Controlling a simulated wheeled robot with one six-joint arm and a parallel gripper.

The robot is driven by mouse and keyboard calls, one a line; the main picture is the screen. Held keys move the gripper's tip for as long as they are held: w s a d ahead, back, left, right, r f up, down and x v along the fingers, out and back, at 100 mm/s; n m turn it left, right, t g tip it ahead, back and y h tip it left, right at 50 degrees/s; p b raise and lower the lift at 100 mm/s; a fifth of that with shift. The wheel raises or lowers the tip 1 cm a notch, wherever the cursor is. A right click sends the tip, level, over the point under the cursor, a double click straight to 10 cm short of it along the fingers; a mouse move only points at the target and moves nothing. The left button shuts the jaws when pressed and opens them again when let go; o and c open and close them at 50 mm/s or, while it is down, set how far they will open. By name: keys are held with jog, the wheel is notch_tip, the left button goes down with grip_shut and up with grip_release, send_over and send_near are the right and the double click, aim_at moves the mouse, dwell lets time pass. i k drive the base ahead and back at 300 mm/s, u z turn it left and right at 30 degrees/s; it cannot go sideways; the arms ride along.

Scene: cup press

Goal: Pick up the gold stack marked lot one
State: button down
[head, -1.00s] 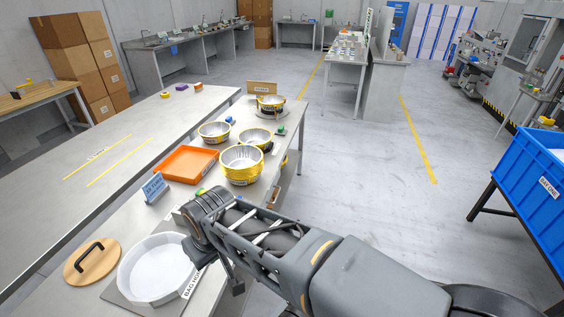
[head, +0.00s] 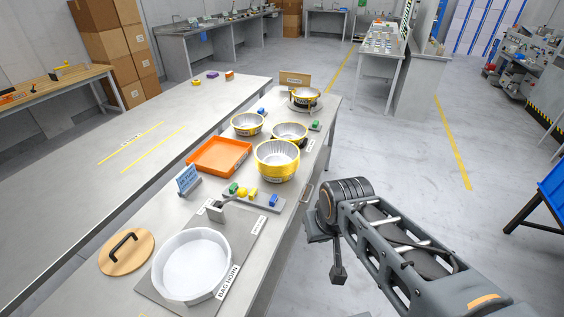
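Several gold cup stacks with silver insides stand on the long grey bench in the head view. The tallest gold stack (head: 277,166) is nearest. My gripper (head: 338,276) hangs over the floor, right of the bench and apart from all stacks. Its fingers are not clear enough to tell open from shut.
An orange tray (head: 220,156), a blue sign (head: 187,179) and small coloured blocks (head: 243,192) lie near the stacks. A white round bowl (head: 192,264) and a wooden lid (head: 126,250) are nearer.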

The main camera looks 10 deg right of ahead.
aim_at(277, 160)
jog(key=z, duration=1)
jog(key=i, duration=2.8)
jog(key=u, duration=3.9)
